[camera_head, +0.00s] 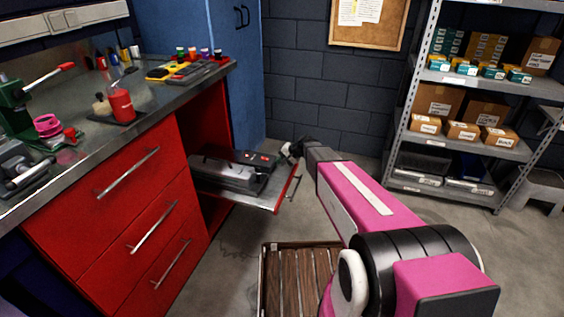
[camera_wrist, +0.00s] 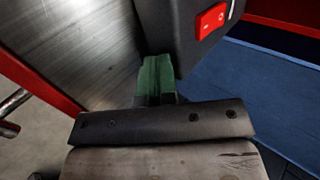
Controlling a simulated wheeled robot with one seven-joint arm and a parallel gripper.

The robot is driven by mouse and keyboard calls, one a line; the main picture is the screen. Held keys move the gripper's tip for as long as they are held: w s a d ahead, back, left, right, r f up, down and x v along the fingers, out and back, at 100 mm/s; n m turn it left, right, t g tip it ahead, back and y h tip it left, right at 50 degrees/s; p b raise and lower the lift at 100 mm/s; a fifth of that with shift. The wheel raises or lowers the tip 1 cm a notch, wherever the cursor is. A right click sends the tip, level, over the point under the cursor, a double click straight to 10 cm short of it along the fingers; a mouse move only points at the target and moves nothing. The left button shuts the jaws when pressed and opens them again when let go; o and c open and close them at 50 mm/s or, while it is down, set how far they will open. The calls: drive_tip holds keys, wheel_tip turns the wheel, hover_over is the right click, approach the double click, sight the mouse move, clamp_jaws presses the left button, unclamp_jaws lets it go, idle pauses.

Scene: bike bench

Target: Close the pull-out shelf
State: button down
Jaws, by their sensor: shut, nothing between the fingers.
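The pull-out shelf (camera_head: 268,203) sticks out of the red cabinet, a steel tray with a red front edge and a bar handle (camera_head: 293,188). A dark grey machine (camera_head: 225,175) lies on it. In the wrist view the shelf's steel surface (camera_wrist: 75,45) is at the left, with the handle (camera_wrist: 14,102) at the far left edge. My gripper (camera_head: 291,150) is by the shelf's far outer corner. In the wrist view my gripper's green fingers (camera_wrist: 157,78) are shut and empty, close beside a dark machine body with a red switch (camera_wrist: 211,20). Whether they touch is unclear.
Red drawers (camera_head: 125,215) stand left of the shelf, under a cluttered steel worktop (camera_head: 150,115). A blue cabinet (camera_head: 215,40) stands behind. A slatted wooden crate or pallet (camera_head: 265,290) lies on the floor in front. A loaded metal rack (camera_head: 405,130) is at the right.

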approach(219, 154)
drive_tip(key=w+a+f, duration=0.1)
drive_tip(key=a, duration=0.2)
drive_tip(key=w+a, duration=0.1)
drive_tip(key=a, duration=0.3)
drive_tip(key=w+a+f, duration=0.1)
drive_tip(key=w+a, duration=0.1)
drive_tip(key=a, duration=0.1)
drive_tip(key=shift+a+f, duration=0.3)
drive_tip(key=shift+a, duration=0.05)
drive_tip(key=shift+a, duration=0.1)
